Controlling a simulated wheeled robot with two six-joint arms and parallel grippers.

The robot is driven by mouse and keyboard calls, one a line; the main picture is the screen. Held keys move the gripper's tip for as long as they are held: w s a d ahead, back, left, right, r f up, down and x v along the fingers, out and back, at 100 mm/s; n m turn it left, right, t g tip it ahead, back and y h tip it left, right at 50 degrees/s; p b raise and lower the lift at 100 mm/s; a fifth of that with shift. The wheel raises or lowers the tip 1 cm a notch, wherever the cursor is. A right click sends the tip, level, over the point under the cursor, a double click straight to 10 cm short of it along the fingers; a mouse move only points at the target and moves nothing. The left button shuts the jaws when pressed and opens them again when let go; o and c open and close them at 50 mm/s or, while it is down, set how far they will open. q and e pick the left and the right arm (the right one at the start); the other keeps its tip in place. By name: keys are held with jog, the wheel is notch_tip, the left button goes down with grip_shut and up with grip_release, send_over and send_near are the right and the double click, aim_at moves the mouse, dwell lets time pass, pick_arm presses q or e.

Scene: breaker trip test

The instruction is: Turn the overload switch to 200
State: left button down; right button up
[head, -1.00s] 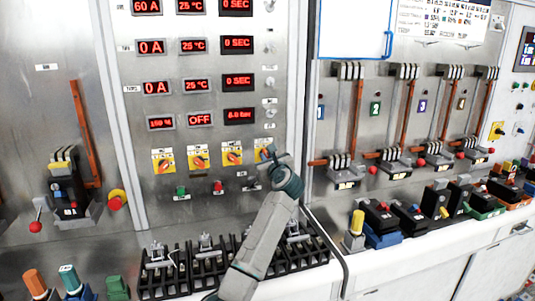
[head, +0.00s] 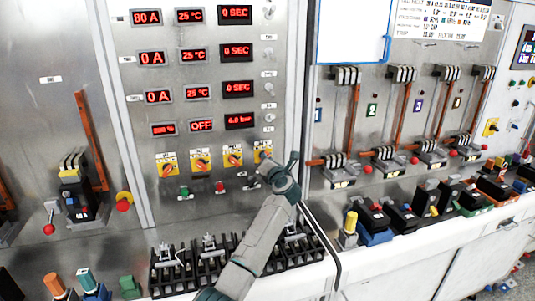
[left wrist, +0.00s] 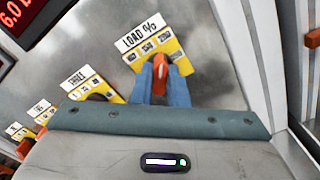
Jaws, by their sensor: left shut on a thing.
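The overload switch (left wrist: 158,66) is an orange knob on a yellow plate labelled LOAD %. It is the rightmost of the yellow-plated switches on the middle panel, and its plate (head: 262,146) shows in the head view. My left gripper (left wrist: 161,84) is shut on the knob, with one blue finger on each side. The plate's small numbers and the knob's exact pointing are hard to read. The percent display (head: 163,129) in the bottom row is lit red, its first digit unclear. My right gripper is not in view.
Three similar yellow switches (head: 200,160) stand to the left of it. Green (head: 184,192) and red (head: 220,187) buttons sit below. A black rack (head: 165,270) of terminals stands on the counter underneath. Levers and copper bars fill the right panel.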

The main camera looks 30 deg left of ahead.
pick_arm(q)
jog(key=shift+m+p, duration=0.55)
jog(key=shift+m, duration=0.15)
jog(key=shift+f, duration=0.1)
jog(key=c, duration=1.4)
grip_release()
jog(key=shift+c, duration=0.2)
jog(key=b+v, duration=0.4)
jog(key=v, duration=0.7)
